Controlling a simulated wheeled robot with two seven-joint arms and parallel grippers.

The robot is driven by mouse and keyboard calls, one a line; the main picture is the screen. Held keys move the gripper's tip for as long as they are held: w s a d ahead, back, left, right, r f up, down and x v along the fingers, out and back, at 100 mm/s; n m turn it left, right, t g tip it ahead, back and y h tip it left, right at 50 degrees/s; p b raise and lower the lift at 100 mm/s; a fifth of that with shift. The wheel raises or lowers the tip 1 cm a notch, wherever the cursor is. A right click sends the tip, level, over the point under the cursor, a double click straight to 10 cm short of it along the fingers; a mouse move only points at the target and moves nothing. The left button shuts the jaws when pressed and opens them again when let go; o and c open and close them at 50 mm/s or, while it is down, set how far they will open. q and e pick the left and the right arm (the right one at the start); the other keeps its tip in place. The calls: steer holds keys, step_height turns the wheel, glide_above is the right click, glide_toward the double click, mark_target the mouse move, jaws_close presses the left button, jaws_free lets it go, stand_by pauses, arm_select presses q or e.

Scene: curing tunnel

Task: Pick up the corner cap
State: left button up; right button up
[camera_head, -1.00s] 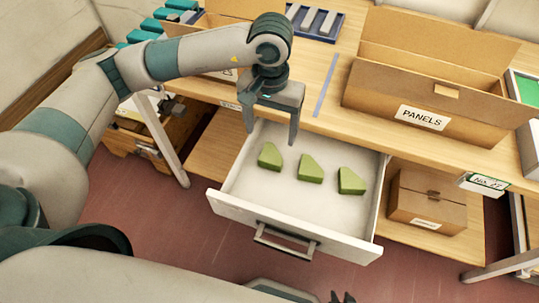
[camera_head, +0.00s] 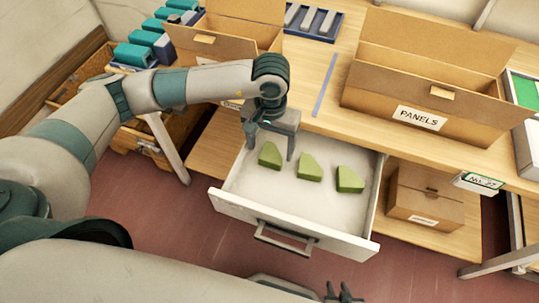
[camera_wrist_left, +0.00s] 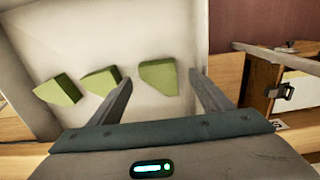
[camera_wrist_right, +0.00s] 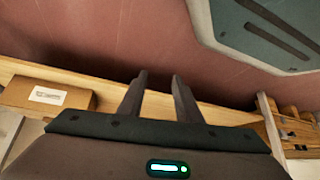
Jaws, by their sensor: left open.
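Three green corner caps lie spaced in a row in the open white drawer (camera_head: 300,212): the left one (camera_head: 270,156), the middle one (camera_head: 309,169) and the right one (camera_head: 349,181). My left gripper (camera_head: 270,152) is open, pointing down over the drawer at the left cap. In the left wrist view one cap (camera_wrist_left: 159,77) shows between its spread fingers (camera_wrist_left: 160,80), with nothing held; the other two (camera_wrist_left: 101,80) lie to the left. My right gripper (camera_wrist_right: 160,78) is open and empty, away from the drawer; it also shows at the bottom of the head view (camera_head: 343,294).
The drawer sits under a wooden bench with a PANELS cardboard box (camera_head: 420,116) and another open box (camera_head: 222,38) on top. A closed carton (camera_head: 425,205) is on the lower shelf at right. The drawer front and bench edge flank my left gripper.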

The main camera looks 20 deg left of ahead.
mark_target(271, 158)
arm_select(q)
steer(key=shift+s+d+f, duration=0.1)
steer(key=shift+s+f, duration=0.1)
steer(key=shift+f, duration=0.2)
step_height(271, 158, down, 3)
steer(key=shift+s+r+p, duration=0.1)
steer(key=shift+p, duration=0.65)
steer(key=shift+f, duration=0.45)
arm_select(e)
steer(key=shift+s+a, duration=0.25)
steer(key=shift+s, duration=0.35)
arm_select(q)
steer(key=c, duration=1.1)
